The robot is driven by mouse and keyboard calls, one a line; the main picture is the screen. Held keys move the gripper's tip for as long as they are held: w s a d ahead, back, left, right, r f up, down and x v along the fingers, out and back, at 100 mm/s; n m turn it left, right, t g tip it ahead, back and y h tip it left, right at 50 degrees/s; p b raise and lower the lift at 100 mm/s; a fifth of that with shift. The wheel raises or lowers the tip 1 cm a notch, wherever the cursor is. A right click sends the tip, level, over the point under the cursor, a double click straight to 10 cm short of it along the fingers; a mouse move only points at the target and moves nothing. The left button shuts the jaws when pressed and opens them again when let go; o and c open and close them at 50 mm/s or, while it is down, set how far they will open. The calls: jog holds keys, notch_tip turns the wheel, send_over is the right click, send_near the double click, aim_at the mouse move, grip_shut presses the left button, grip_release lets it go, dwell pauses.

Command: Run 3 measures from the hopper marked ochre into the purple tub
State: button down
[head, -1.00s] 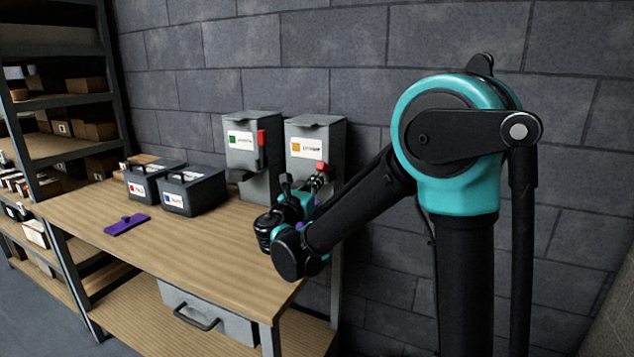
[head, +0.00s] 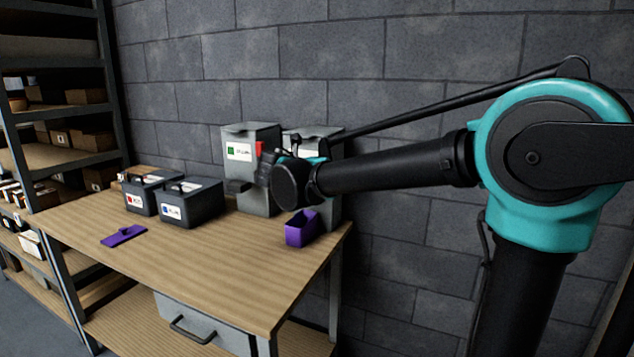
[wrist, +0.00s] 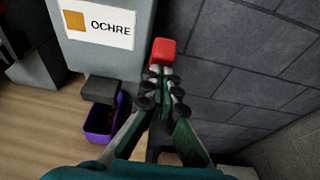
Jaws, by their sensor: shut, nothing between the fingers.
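The ochre hopper (wrist: 120,58) is grey with an orange square and the word OCHRE on its label (wrist: 98,24). In the head view, my arm hides most of this hopper (head: 331,203). Its red lever end (wrist: 163,52) shows to the right of the label in the wrist view. My gripper (wrist: 161,76) is shut and empty, its fingertips just below the red end; whether they touch it I cannot tell. The purple tub (head: 302,230) stands on the table below the grey spout (wrist: 100,90); something brownish shows inside it in the wrist view (wrist: 92,138).
A green-marked hopper (head: 243,173) with a red lever stands left. Two dark lidded boxes (head: 192,203) (head: 140,198) and a flat purple piece (head: 123,236) are on the table (head: 220,255). The table's front middle is clear; a block wall (head: 400,60) is close behind.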

jog(key=w+r+g, duration=0.1)
jog(key=w+d+r+g+y, duration=0.1)
jog(key=w+g, duration=0.1)
jog(key=shift+w+d+r, duration=0.1)
jog(key=shift+r, duration=0.3)
jog(key=shift+w+d+r+g+y, duration=0.2)
jog(key=shift+w+r+g, duration=0.05)
jog(key=shift+w+g, duration=0.3)
jog(key=shift+w+d+r+g+y, duration=0.2)
jog(key=shift+w+g, duration=0.2)
jog(key=shift+g, duration=0.25)
jog(key=shift+w+d+r, duration=0.15)
jog(key=shift+w+r, duration=0.05)
jog(key=shift+w, duration=0.45)
jog(key=shift+w+r, duration=0.1)
